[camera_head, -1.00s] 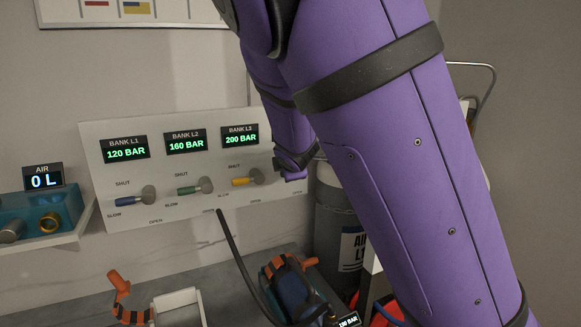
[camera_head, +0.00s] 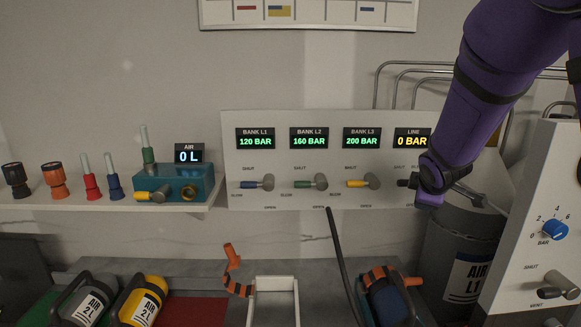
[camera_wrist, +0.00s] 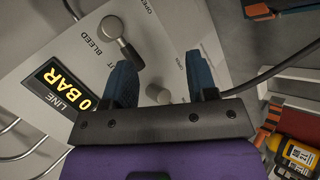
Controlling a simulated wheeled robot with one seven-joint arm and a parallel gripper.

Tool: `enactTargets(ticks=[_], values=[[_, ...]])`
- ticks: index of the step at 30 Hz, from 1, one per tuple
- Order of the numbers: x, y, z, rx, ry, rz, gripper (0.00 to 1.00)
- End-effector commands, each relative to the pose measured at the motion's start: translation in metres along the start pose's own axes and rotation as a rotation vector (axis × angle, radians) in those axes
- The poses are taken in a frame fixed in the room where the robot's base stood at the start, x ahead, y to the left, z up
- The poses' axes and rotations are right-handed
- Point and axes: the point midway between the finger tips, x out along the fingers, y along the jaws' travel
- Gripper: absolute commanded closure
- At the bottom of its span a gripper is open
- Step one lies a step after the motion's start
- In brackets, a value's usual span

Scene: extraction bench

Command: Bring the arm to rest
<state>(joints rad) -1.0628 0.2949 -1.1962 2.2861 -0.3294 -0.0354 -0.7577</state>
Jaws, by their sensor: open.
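My purple arm (camera_head: 490,90) comes down from the upper right in the head view. My gripper (camera_head: 405,183) is at its lower end, in front of the right part of the white valve panel (camera_head: 290,120). In the wrist view my gripper (camera_wrist: 163,75) shows two blue fingers spread apart with nothing held between them. The LINE display (camera_head: 411,139) reads 0 BAR and also shows in the wrist view (camera_wrist: 66,86). A grey bleed knob (camera_wrist: 112,27) is just beyond the left finger. Another grey knob (camera_wrist: 158,94) appears between the fingers; contact cannot be told.
A large grey AIR L1 cylinder (camera_head: 455,250) stands below the gripper. A white regulator panel (camera_head: 535,200) is at the right. Below are a white frame (camera_head: 273,285), a dark hose (camera_head: 340,260) and small cylinders (camera_head: 142,300). A shelf (camera_head: 130,212) holds fittings at left.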

Motion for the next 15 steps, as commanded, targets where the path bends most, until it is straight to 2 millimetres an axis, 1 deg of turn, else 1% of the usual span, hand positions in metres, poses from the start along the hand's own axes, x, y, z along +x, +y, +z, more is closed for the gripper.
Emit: enactTargets(ticks=[1, 3, 5, 8, 11, 15], values=[[-0.003, -0.006, 0.01, 0.076, 0.003, -0.043, 0.47], [-0.009, -0.015, 0.019, 0.173, 0.004, -0.102, 0.47], [-0.016, -0.022, 0.025, 0.253, 0.005, -0.149, 0.47], [-0.033, -0.032, 0.035, 0.378, 0.008, -0.221, 0.47], [-0.054, -0.04, 0.042, 0.493, 0.012, -0.285, 0.47], [-0.089, -0.047, 0.051, 0.637, 0.018, -0.358, 0.47]])
